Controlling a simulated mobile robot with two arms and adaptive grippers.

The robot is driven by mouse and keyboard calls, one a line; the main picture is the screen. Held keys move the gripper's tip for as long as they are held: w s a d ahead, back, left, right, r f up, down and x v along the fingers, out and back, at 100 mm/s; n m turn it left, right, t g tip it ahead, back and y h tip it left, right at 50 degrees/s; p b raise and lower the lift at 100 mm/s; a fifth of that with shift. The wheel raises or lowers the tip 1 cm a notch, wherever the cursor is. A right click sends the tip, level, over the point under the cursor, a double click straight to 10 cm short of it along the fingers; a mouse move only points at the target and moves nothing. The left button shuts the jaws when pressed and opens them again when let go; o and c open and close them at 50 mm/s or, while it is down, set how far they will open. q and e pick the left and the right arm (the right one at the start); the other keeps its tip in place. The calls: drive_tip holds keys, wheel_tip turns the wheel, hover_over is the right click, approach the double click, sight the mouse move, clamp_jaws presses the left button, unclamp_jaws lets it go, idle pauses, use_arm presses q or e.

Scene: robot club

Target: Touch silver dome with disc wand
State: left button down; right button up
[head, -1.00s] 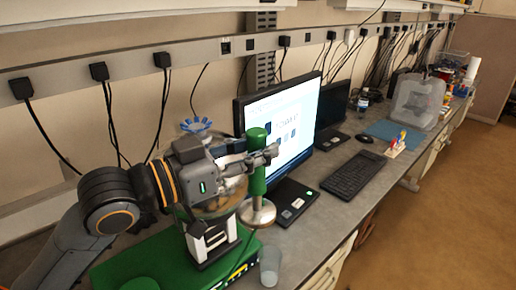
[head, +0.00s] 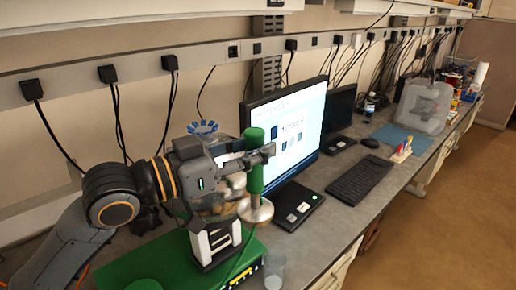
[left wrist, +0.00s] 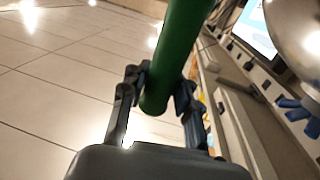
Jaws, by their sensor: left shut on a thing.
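The disc wand has a green handle (head: 254,175) and a round silver disc (head: 255,210) at its lower end. My left gripper (head: 262,155) is shut around the handle and holds the wand roughly upright above the bench. In the left wrist view the handle (left wrist: 178,50) passes between the fingers (left wrist: 155,100). The silver dome (head: 212,202) sits on a black-and-white stand, partly hidden by my left gripper. It also shows in the left wrist view (left wrist: 300,35) at upper right. The disc is close beside the dome; I cannot tell whether they touch. My right gripper is not in view.
A green base (head: 165,262) lies under the stand. A clear cup (head: 274,268) stands near the bench's front edge. A monitor (head: 298,130) stands close behind the wand, with a keyboard (head: 360,180) to the right. A blue flower-shaped piece (head: 203,128) shows behind the gripper.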

use_arm(q)
drive_tip(key=shift+w+a, duration=0.2)
drive_tip(key=shift+w, duration=0.1)
idle(0.5)
idle(0.7)
